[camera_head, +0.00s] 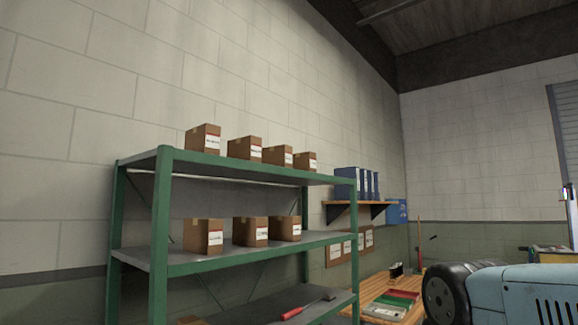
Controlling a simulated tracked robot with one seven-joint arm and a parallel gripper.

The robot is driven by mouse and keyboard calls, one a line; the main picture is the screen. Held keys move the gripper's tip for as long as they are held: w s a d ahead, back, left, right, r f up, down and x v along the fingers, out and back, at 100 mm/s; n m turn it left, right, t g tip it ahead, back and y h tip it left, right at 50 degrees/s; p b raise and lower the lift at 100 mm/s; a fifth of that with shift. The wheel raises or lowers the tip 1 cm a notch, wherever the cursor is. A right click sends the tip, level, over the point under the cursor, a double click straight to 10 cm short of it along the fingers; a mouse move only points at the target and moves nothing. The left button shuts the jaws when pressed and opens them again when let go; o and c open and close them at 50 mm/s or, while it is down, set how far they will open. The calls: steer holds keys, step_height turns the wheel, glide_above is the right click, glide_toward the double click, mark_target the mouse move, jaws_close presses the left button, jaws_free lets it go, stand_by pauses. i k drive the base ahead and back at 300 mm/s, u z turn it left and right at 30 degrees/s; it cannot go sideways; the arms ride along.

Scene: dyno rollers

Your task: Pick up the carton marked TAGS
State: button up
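Several small brown cartons with white labels stand on a green metal shelf rack (163,220). On the top shelf are a left carton (197,139), two middle cartons (240,148) (274,155) and a right carton (301,160). On the shelf below are a left carton (198,236), a middle carton (246,231) and a right carton (281,228). The top of another carton (190,321) shows at the bottom edge. The label print is too small to read, so I cannot tell which carton is marked TAGS. My gripper is not in view.
A red-handled tool (300,310) lies on the low shelf. Blue binders (347,184) stand on a wall shelf (336,204). A wooden bench (376,287) with coloured trays and a light-blue machine (520,292) with a black tyre are at right.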

mark_target(281, 155)
steer(key=z, duration=0.05)
steer(key=i, duration=1.1)
steer(key=u, duration=0.4)
